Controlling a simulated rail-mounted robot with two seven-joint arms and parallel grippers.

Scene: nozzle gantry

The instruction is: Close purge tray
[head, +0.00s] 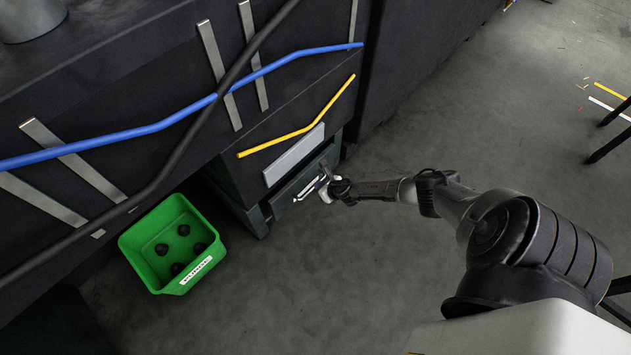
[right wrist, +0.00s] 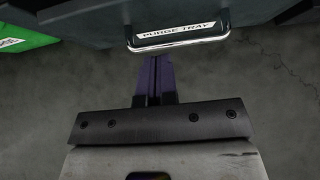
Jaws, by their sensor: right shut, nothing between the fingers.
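The purge tray (head: 284,207) is a dark drawer front low in the black cabinet, with a bright metal handle. In the right wrist view its label reads PURGE TRAY (right wrist: 175,32), just above the curved handle (right wrist: 182,46). My right gripper (head: 326,187) is at the tray's front, beside the handle. In the right wrist view its purple fingers (right wrist: 154,62) are together and empty, pointing at the front just below the handle. I cannot tell whether they touch it, or how far out the tray stands. My left gripper is not in view.
A green bin (head: 150,238) with several dark round pieces stands on the floor left of the tray. Blue, yellow and black lines run along the cabinet (head: 110,80). The floor (head: 330,270) in front of the tray is clear. Dark legs (head: 608,147) stand at the far right.

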